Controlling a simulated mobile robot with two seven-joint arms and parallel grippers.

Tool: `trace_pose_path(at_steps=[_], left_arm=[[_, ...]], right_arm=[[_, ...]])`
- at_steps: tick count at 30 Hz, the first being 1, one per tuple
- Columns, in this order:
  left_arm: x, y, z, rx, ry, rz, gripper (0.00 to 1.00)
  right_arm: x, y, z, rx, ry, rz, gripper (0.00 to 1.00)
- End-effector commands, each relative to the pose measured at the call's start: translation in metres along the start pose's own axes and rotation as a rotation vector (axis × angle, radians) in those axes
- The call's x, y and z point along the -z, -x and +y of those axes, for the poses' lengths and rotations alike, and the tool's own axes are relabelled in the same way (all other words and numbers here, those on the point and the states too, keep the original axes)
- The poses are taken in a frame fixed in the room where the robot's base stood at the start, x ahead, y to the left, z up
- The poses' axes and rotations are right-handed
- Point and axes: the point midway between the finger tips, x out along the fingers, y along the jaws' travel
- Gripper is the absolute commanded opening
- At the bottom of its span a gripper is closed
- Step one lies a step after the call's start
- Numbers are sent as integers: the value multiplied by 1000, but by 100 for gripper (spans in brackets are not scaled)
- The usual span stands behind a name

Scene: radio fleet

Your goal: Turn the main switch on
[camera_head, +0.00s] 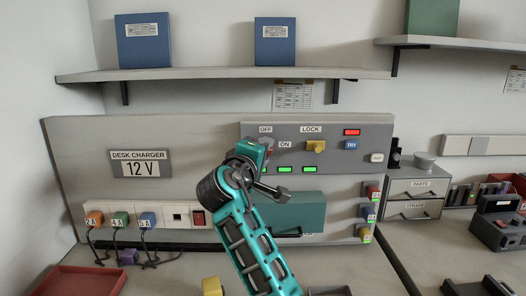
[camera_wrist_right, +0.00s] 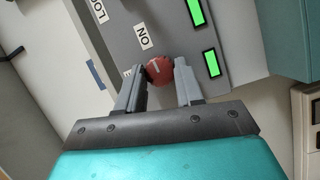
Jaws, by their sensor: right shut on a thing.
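The main switch is a red round knob (camera_wrist_right: 158,70) with a pale pointer mark, on the sloped grey panel (camera_head: 222,143). My right gripper (camera_wrist_right: 163,66) is shut on this knob, one finger on each side, in the right wrist view. In the head view my teal right arm reaches up to the panel, and the gripper (camera_head: 264,155) covers most of the switch. The OFF label (camera_head: 265,129) is above it and the ON label (camera_head: 285,144) is to its right. The ON label (camera_wrist_right: 142,36) also shows beside the knob in the wrist view. My left gripper is not in view.
Two green lamps (camera_head: 285,169) (camera_head: 310,169) and a red lamp (camera_head: 352,132) are lit. A yellow LOCK knob (camera_head: 316,146) and a blue button (camera_head: 351,145) sit to the right. Coloured plugs (camera_head: 119,219) and a red tray (camera_head: 82,281) are at the left.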

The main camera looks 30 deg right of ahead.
Motion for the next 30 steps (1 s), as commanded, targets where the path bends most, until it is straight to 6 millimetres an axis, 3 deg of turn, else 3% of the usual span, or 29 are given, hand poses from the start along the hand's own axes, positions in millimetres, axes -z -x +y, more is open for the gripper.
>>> trace_pose_path(at_steps=[20,21,28,30], left_arm=[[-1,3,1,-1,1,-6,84],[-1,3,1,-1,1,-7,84],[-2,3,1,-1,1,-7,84],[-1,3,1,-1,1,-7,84]], right_arm=[[0,0,0,23,-56,-2,6],[0,0,0,23,-56,-2,39],[0,0,0,22,-55,-2,61],[0,0,0,22,-55,-2,61]])
